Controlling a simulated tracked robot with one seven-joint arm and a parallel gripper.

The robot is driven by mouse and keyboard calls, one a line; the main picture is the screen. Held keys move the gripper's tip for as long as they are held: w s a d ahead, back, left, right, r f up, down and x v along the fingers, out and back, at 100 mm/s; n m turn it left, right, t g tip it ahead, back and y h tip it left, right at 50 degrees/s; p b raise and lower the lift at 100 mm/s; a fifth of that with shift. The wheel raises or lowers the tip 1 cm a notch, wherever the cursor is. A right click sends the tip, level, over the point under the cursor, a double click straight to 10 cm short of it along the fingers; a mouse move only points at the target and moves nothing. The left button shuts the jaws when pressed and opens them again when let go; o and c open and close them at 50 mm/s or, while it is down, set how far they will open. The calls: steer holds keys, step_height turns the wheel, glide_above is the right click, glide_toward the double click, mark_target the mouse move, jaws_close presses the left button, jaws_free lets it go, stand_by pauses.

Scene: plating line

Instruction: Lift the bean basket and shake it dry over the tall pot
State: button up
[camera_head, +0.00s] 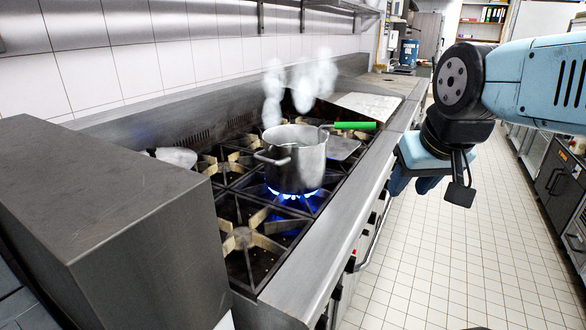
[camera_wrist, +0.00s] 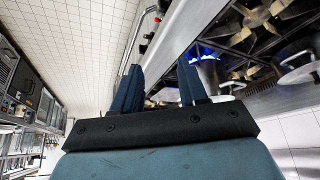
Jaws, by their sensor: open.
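The tall grey pot (camera_head: 296,160) stands on a lit burner with blue flame under it, and steam rises above it. A green handle (camera_head: 355,125) sticks out to the right over the pot's rim; the bean basket itself is hidden, apparently inside the pot. My gripper (camera_head: 412,184) hangs in the air to the right of the stove's front edge, apart from the pot and handle. In the wrist view its two blue fingers (camera_wrist: 160,88) are spread with nothing between them. The handle cannot be made out there.
The gas range (camera_head: 240,238) has several black grates with unlit burners around the pot. A grey metal box (camera_head: 110,210) blocks the near left. A flat pan or lid (camera_head: 176,157) lies at the back left. The tiled floor (camera_head: 440,250) beside the range is clear.

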steer(key=shift+o, duration=1.1)
steer(key=shift+w+d, duration=0.1)
steer(key=shift+w, duration=0.2)
steer(key=n+t+y, duration=0.8)
steer(key=n+t, duration=0.4)
steer(key=n, duration=1.3)
glide_toward(349, 128)
steer(key=x, duration=1.1)
steer(key=shift+w, duration=0.2)
steer(key=shift+c, duration=0.4)
jaws_close()
